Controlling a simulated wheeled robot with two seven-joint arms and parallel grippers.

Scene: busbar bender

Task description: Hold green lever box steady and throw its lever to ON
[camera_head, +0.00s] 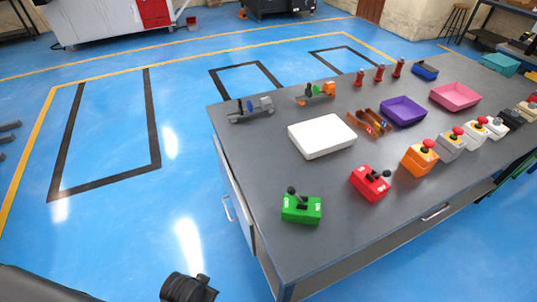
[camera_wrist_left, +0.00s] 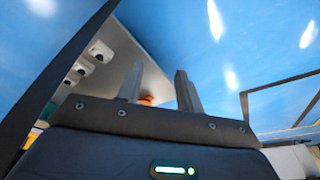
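The green lever box (camera_head: 302,210) stands on the near left part of the grey table in the head view. Its black lever (camera_head: 292,193) leans toward the upper left of the picture. The ON and OFF markings are too small to read. My left gripper shows in the left wrist view (camera_wrist_left: 158,88), with its two fingers apart and nothing seen held between them. Its fingertips cannot be made out in the head view, and it is not at the green box. My right gripper is not in view.
A red lever box (camera_head: 370,183) stands right of the green one, then an orange button box (camera_head: 419,158). A white tray (camera_head: 321,138), a purple tray (camera_head: 403,111) and a pink tray (camera_head: 455,96) lie behind. The table (camera_head: 270,175) is clear around the green box.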

